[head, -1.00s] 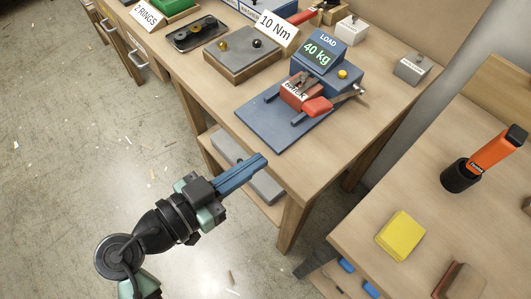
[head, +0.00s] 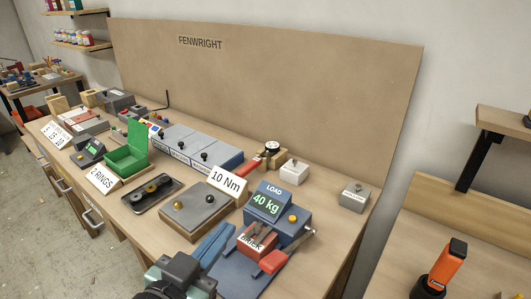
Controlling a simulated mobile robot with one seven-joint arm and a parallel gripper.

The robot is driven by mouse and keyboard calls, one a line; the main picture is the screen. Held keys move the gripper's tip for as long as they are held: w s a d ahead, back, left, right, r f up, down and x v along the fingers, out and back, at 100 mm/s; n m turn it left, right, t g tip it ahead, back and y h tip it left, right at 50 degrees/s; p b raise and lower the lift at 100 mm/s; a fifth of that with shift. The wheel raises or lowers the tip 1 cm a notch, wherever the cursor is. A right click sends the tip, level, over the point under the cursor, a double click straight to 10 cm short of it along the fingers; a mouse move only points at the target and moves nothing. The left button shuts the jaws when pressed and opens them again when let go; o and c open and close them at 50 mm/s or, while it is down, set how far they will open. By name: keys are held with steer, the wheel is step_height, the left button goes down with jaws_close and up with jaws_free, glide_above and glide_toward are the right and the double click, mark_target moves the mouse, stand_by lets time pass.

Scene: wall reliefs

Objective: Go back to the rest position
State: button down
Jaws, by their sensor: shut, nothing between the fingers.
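My gripper (head: 220,244) shows at the bottom of the head view. Its long blue fingers lie together, shut, with nothing between them. In the picture they reach up in front of the blue load fixture's left side. The load fixture (head: 268,204) has a "40 kg" display, a yellow knob, a dark red block labelled BRICK (head: 257,240) and a red-handled lever (head: 273,262). I cannot tell how far the fingertips are from the fixture. The rest of my arm is mostly cut off by the lower edge.
The long wooden bench (head: 115,206) holds a plate with knobs (head: 197,210), a "10 Nm" card (head: 225,181), a black tray with rings (head: 152,193), an open green box (head: 128,155) and several grey units. An orange-handled tool (head: 440,268) stands on the right-hand table. Open floor (head: 60,260) lies at left.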

step_height(320, 180, up, 14)
steer(key=w+d+r+n+t+y+p, duration=0.1)
steer(key=w+d+t+y+p, duration=0.1)
steer(key=w+t, duration=0.1)
steer(key=s+d+r+n+t+y+p, duration=0.1)
steer(key=s+r+t, duration=0.2)
steer(key=r, duration=0.6)
steer(key=s+d+r+n+t+y, duration=0.1)
steer(key=s+d+r+n+t, duration=0.1)
steer(key=r, duration=0.7)
steer(key=s+d+r+n+t+y+p, duration=0.1)
steer(key=s+r+t, duration=0.3)
steer(key=r, duration=0.5)
steer(key=shift+s+d+r+y+p, duration=0.4)
steer(key=shift+s+d, duration=0.2)
steer(key=shift+s, duration=0.4)
steer(key=shift+f, duration=0.1)
